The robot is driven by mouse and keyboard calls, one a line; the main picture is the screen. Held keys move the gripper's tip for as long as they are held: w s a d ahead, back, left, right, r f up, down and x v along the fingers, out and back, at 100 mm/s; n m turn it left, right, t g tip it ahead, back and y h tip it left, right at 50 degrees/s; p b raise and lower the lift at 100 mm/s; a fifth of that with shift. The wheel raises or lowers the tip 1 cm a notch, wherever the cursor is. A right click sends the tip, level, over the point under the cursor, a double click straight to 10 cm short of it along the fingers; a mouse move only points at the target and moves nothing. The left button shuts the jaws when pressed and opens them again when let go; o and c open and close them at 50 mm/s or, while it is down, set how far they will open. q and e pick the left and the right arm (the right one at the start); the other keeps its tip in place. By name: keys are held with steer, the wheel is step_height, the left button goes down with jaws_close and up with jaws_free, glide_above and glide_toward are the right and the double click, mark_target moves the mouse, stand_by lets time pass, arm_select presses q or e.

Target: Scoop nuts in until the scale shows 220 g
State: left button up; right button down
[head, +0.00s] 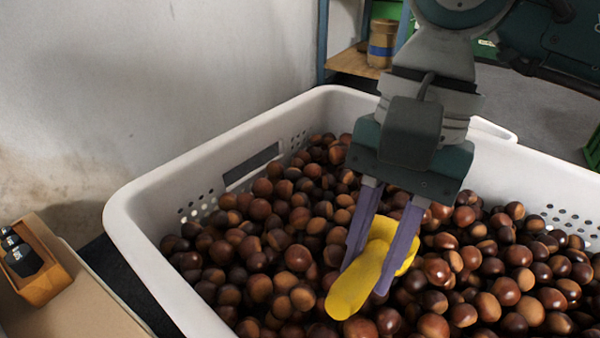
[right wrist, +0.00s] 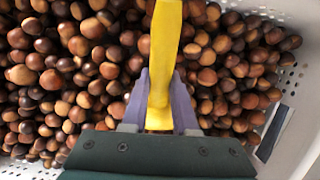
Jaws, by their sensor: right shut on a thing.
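My right gripper (head: 366,268) comes down from the top of the head view over the crate and is shut on a yellow scoop (head: 356,283). The scoop's handle also shows between the purple fingers in the right wrist view (right wrist: 164,50). The scoop's far part lies low among the nuts; whether it holds any nuts cannot be told. Brown chestnuts (head: 262,212) fill the white crate (head: 150,195) in a deep heap. They also fill most of the right wrist view (right wrist: 70,75). No scale or bag shows in either view. My left gripper is not in view.
The crate's walls rise above the nuts on the sides that show. A wall stands behind the crate at left. A small wooden box (head: 42,285) with dark items sits on a tan surface at lower left. A shelf with a brown jar (head: 382,43) stands behind.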

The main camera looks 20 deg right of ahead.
mark_target(382, 241)
steer(key=shift+w+d+f+t+h+b, duration=0.3)
steer(key=shift+w+d+f+h, duration=0.1)
steer(key=shift+w+d, duration=0.15)
steer(key=shift+w+d+f+t+h+b, duration=0.35)
steer(key=shift+w+d+h, duration=0.1)
steer(key=shift+d, duration=0.2)
steer(key=shift+w+d+r+t+h+p, duration=0.1)
steer(key=shift+r+t+h+p, duration=0.15)
steer(key=shift+r+p, duration=0.25)
steer(key=r+p, duration=0.2)
steer(key=r+t+h+p, duration=0.1)
steer(key=r+p, duration=0.1)
steer(key=s+a+r+h+p, duration=0.1)
steer(key=r+p, duration=0.1)
steer(key=shift+a+r+t, duration=0.1)
steer(key=shift+r+t, duration=0.2)
steer(key=shift+r, duration=0.1)
steer(key=shift+s+a+r+p, duration=0.15)
steer(key=shift+r+p, duration=0.6)
steer(key=shift+r, duration=0.2)
